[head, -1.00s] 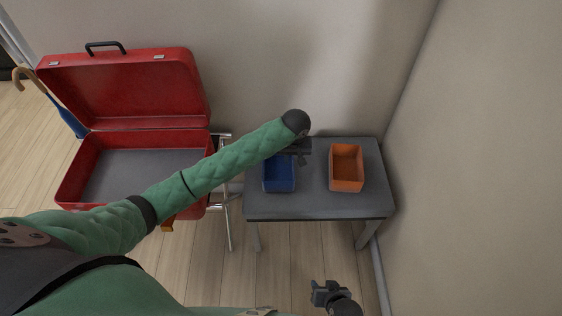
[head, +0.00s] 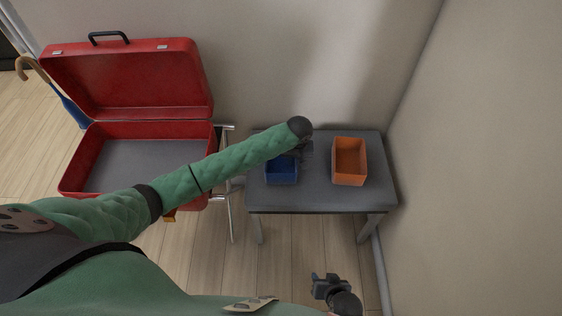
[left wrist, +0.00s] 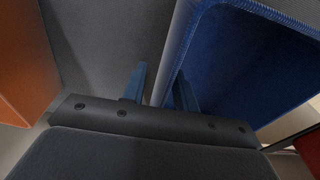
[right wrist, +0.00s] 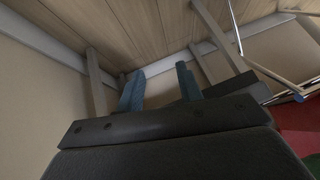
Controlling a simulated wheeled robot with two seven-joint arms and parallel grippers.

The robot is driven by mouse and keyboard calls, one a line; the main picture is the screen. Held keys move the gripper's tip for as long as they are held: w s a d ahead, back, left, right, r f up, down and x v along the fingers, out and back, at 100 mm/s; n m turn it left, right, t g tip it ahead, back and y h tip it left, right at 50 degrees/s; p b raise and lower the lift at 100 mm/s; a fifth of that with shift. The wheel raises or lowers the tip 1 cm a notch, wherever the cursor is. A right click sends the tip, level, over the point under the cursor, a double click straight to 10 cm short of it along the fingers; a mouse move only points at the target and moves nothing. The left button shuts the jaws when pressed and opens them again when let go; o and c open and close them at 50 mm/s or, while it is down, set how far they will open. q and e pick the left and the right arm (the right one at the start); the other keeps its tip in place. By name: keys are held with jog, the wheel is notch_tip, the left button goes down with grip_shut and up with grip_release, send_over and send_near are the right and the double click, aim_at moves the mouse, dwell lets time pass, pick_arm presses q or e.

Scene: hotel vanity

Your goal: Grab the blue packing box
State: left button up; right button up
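The blue packing box (head: 282,172) stands on the left part of a small grey table, partly covered by my left forearm in the head view. My left gripper (head: 304,152) is down at the box's right side. In the left wrist view, the blue box (left wrist: 240,65) fills the right half. The left gripper's fingers (left wrist: 160,90) are apart, one outside the box wall and one over its blue inside. Contact with the wall cannot be made out. My right gripper (head: 328,287) is open and empty, low in front of the table; its parted fingers show in the right wrist view (right wrist: 160,88).
An orange box (head: 349,162) stands to the right on the grey table (head: 325,200). An open red suitcase (head: 150,200) rests on a metal stand at the left. A wall runs along the table's right side. An umbrella (head: 72,108) leans behind the suitcase.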

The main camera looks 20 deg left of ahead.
pick_arm(q)
grip_shut()
jog(key=shift+r, duration=0.1)
